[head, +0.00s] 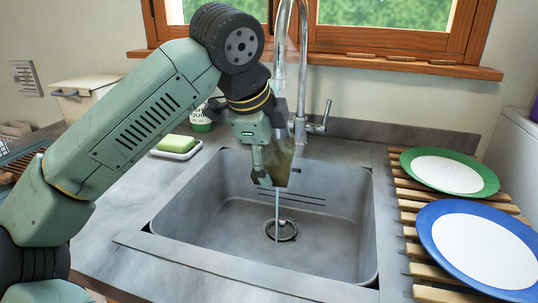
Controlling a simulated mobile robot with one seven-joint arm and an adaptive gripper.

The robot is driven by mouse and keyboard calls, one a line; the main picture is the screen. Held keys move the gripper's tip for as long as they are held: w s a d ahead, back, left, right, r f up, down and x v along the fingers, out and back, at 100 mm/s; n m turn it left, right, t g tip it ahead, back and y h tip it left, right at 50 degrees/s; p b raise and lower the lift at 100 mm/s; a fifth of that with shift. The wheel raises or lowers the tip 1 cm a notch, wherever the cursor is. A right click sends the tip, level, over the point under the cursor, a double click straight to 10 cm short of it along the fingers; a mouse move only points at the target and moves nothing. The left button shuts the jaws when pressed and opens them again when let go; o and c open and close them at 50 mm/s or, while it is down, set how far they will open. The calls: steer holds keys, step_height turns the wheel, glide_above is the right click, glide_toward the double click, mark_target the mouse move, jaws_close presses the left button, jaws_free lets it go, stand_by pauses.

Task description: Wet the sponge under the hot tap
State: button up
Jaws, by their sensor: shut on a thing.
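My gripper (271,180) is above the sink, pointing down under the tall chrome tap (303,65). It is shut on an olive-brown piece, which looks like the sponge (281,160); the finger and wrist hide part of it. A thin stream of water (277,210) falls below the gripper towards the drain (282,230). The tap's lever (321,118) stands to the right of its base. No hot or cold marking can be made out. My arm hides part of the tap.
The grey sink (340,235) is otherwise empty. A green block (176,143) lies on a white dish (190,153) left of it. A green-rimmed plate (449,172) and a blue-rimmed plate (483,250) lie on the slatted rack (408,205) at right. The wooden window sill (345,62) is behind.

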stand_by(0.4)
steer(key=s+a+b, duration=0.2)
steer(key=s+a, duration=0.2)
steer(key=s, duration=0.3)
stand_by(0.6)
stand_by(1.0)
steer(key=s+a+r+p, duration=0.1)
steer(key=s+a+r, duration=0.1)
steer(key=s+r, duration=0.2)
steer(key=shift+s+a, duration=0.15)
steer(key=shift+a, duration=0.1)
stand_by(0.3)
